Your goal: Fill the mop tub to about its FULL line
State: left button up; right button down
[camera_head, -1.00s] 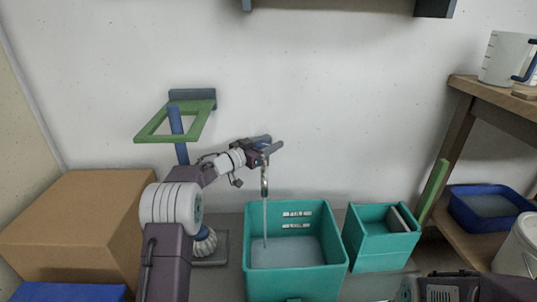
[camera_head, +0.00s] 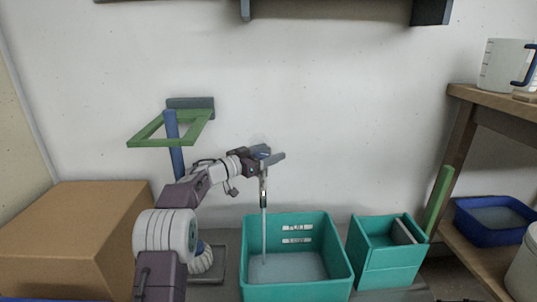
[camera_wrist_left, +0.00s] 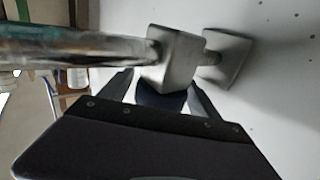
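The teal mop tub (camera_head: 338,268) stands on the floor below the tap, with pale water (camera_head: 290,267) in it. Its back inner wall bears a FULL label (camera_head: 297,228) above a LOW label (camera_head: 297,240). The water surface lies below both labels. A thin stream runs from the metal tap (camera_head: 263,190) into the tub's left part. My left gripper (camera_head: 267,156) is at the top of the tap. In the left wrist view its fingers (camera_wrist_left: 160,93) stand on both sides of a dark blue tap handle (camera_wrist_left: 161,99), apparently closed on it. My right gripper is out of view.
A smaller teal bucket (camera_head: 390,266) stands right of the tub. A green bar (camera_head: 440,200) leans by the wooden shelf (camera_head: 490,97), which holds a jug (camera_head: 504,64) and a blue basin (camera_head: 490,235). A cardboard box (camera_head: 65,235) stands left. A green frame (camera_head: 150,143) juts from the wall.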

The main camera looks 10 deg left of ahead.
pick_arm(q)
jog(key=s+d+r+p, duration=0.3)
jog(key=d+r+p, duration=0.7)
jog(key=d+r, duration=0.1)
jog(key=shift+s, duration=0.2)
